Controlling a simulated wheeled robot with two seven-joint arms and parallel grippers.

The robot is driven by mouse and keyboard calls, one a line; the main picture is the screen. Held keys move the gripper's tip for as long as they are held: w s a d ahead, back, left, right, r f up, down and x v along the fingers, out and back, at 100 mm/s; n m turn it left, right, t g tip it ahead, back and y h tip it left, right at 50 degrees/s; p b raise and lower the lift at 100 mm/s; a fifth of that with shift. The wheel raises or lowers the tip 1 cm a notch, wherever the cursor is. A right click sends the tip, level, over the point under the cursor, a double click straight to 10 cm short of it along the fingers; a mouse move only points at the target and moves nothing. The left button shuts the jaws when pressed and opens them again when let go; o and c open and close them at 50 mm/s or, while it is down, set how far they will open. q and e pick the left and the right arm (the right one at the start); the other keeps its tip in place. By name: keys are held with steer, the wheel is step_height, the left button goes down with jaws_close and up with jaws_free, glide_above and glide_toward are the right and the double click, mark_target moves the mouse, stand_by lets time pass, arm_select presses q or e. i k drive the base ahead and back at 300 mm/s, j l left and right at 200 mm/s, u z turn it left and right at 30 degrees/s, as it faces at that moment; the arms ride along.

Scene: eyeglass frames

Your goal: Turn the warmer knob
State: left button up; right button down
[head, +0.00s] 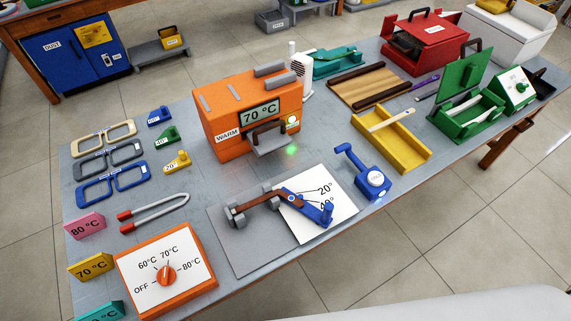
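The warmer knob (166,275) is a small orange dial on a white-faced orange control box (204,286) at the table's front left. Marks OFF, 60 °C, 70 °C and 80 °C are printed around it. Its pointer seems to face up toward the 70 °C mark, but it is small. The orange warmer (225,119) stands behind, at the middle of the table. Its display (260,112) reads 70 °C, and a green glow shows by its front opening. Neither of my grippers is in view, and nothing touches the knob.
Pink (84,226) and yellow (90,267) temperature blocks stand left of the control box. Red-tipped tongs (153,212) lie behind it. A grey board (235,240) with brown and blue jointed parts lies to its right. Eyeglass frames (108,152) lie at the left.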

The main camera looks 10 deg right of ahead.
mark_target(167, 276)
steer(key=j+u, duration=0.35)
steer(key=k+j+u, duration=0.1)
steer(key=u, duration=0.3)
